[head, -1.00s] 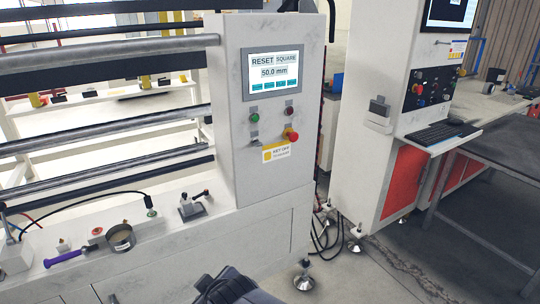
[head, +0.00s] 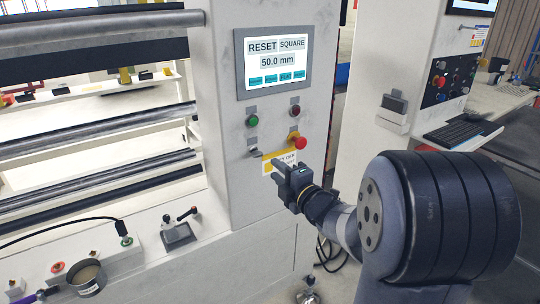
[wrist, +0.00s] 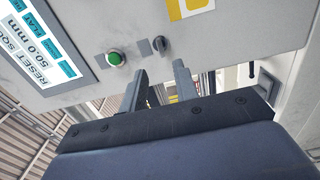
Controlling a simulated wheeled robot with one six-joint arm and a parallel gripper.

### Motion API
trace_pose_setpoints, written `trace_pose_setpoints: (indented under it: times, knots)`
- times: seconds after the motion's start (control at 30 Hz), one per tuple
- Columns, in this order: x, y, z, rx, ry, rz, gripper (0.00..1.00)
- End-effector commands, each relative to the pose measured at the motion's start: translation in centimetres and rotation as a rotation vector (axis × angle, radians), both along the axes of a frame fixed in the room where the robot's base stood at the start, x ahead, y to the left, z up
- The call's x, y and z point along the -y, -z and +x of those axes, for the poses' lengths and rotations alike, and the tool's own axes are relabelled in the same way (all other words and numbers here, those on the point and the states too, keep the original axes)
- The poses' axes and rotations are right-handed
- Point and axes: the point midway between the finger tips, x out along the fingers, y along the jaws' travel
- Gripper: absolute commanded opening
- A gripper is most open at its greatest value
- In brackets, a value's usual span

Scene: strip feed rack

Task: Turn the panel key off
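The panel key (head: 254,153) is a small dark switch low on the white control panel, below the green button (head: 253,121). In the wrist view the key (wrist: 160,45) is a dark knob beside the green button (wrist: 116,59); its exact angle is hard to tell. My gripper (head: 279,177) is in front of the panel, below and right of the key, partly covering the yellow KEY OFF label (head: 272,159). In the wrist view my gripper (wrist: 160,68) is open and empty, its fingers apart and pointing toward the key, not touching it.
A red mushroom button (head: 299,143) sits right of the key, close above my gripper. The lit screen (head: 274,60) is above. A side cabinet with a keyboard (head: 452,134) stands right. Metal rollers (head: 100,125) and a bench ledge with a black lever (head: 177,232) are left.

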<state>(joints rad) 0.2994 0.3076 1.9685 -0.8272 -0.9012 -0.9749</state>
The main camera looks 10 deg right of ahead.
Motion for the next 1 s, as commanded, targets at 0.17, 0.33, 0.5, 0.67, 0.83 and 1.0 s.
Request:
trace_pose_setpoints:
  times: [0.17,0.33,0.5,0.67,0.83,1.0]
  knots:
    - [-1.3,0.0,3.4,-0.003,-0.003,0.001,0.29]
    - [-2.2,0.0,6.2,-0.003,-0.002,0.002,0.29]
    - [-2.7,0.0,8.0,-0.003,0.0,0.002,0.29]
    - [-2.8,0.0,8.6,-0.002,0.001,0.003,0.29]
    - [-2.8,0.0,8.6,-0.002,0.002,0.003,0.29]
    - [-2.8,0.0,8.6,-0.003,0.002,0.003,0.19]
